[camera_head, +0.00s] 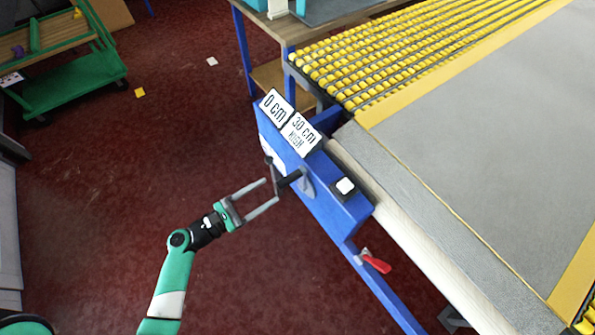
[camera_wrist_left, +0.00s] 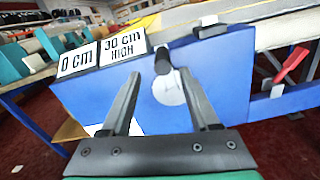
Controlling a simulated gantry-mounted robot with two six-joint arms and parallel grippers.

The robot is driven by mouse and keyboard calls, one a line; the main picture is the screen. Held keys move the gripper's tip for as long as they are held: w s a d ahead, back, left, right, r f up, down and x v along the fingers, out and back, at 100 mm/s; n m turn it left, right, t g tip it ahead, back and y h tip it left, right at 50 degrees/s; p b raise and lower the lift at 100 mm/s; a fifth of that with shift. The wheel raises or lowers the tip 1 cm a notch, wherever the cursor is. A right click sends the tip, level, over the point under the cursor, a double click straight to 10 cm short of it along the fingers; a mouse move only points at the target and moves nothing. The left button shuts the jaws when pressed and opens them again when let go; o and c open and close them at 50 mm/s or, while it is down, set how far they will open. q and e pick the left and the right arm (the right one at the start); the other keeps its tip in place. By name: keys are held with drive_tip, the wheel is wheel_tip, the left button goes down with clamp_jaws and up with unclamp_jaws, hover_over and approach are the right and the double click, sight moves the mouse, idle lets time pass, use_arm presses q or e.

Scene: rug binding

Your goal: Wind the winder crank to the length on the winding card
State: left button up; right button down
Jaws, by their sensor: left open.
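The winder crank shows in the head view as a black handle (camera_head: 288,183) on a grey hub (camera_head: 307,184), on the side of a blue winder box (camera_head: 335,213). My left gripper (camera_head: 273,189) is open, with its fingers pointing at the crank. In the left wrist view the black handle (camera_wrist_left: 163,62) and grey disc (camera_wrist_left: 169,90) appear between my open fingers; I cannot tell whether they touch. The winding card (camera_head: 303,133) reads "30 cm HIGH". A card beside it (camera_head: 275,107) reads "0 cm". My right gripper is not in view.
A white button (camera_head: 345,186) sits on the box's right end. A red lever (camera_head: 376,263) is on the blue frame below. The grey rug (camera_head: 490,120) and yellow rollers (camera_head: 400,55) lie behind. Open red floor (camera_head: 130,180) is to the left, with a green cart (camera_head: 70,85) far off.

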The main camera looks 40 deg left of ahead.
sight(300, 172)
use_arm(q)
drive_tip(key=shift+w+d+f, duration=0.15)
drive_tip(key=shift+w+d, duration=0.15)
drive_tip(key=w, duration=0.3)
drive_tip(key=w+d+b, duration=0.1)
drive_tip(key=w, duration=0.3)
drive_tip(key=w+b, duration=0.1)
drive_tip(key=w, duration=0.2)
drive_tip(key=shift+w+d, duration=0.2)
drive_tip(key=shift+d, duration=0.15)
clamp_jaws()
idle(0.5)
